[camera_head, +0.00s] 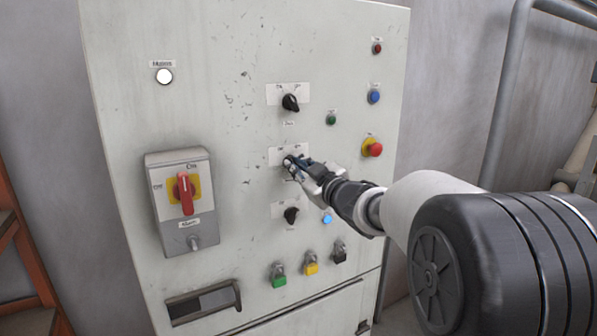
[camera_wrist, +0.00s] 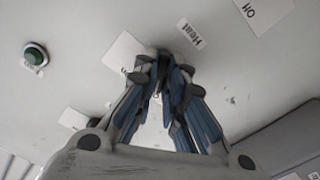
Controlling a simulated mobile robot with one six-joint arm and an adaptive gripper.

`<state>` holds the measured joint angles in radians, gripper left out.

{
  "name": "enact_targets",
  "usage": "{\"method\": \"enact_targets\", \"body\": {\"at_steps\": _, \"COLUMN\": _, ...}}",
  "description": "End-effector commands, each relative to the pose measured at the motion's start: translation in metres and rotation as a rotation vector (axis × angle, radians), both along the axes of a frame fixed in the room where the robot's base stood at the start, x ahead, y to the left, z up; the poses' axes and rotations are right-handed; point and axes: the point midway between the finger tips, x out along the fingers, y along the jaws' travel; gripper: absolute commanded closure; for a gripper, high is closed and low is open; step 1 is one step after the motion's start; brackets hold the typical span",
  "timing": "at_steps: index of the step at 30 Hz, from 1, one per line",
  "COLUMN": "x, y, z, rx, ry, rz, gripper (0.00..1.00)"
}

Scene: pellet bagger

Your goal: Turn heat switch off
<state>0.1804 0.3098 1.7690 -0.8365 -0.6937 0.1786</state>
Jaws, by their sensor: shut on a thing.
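The heat switch (camera_head: 287,162) is the middle of three black rotary knobs in a column on the pale grey cabinet front. My gripper (camera_head: 297,165) reaches it from the right and is shut on it. In the wrist view, the blue-padded fingers of my gripper (camera_wrist: 164,72) close around the knob and hide most of it, so its pointer direction cannot be read. A small "Heat" label (camera_wrist: 190,34) lies just beyond the fingertips. White label plates lie around the switch.
Other black knobs sit above (camera_head: 290,102) and below (camera_head: 291,215). A red emergency button (camera_head: 373,149) is close to my arm on the right. A red-handled main switch (camera_head: 185,194) projects at the left. Green, yellow and black switches (camera_head: 311,264) are below.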

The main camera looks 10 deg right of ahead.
Motion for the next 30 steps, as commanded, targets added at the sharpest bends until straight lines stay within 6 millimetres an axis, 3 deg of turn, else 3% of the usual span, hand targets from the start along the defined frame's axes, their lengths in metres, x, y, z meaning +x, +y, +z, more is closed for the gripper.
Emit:
{"method": "enact_targets", "body": {"at_steps": 14, "x": -0.0001, "y": -0.0001, "z": -0.0005, "rx": -0.014, "ry": -0.002, "rz": 0.0, "gripper": 1.0}}
{"method": "enact_targets", "body": {"at_steps": 15, "x": -0.0001, "y": -0.0001, "z": -0.0005, "rx": -0.014, "ry": -0.002, "rz": 0.0, "gripper": 0.87}}
{"method": "enact_targets", "body": {"at_steps": 23, "x": 0.0, "y": 0.0, "z": -0.0002, "rx": -0.013, "ry": -0.003, "rz": -0.001, "gripper": 0.69}}
{"method": "enact_targets", "body": {"at_steps": 30, "x": 0.0, "y": 0.0, "z": -0.0001, "rx": -0.011, "ry": -0.004, "rz": 0.0, "gripper": 0.69}}
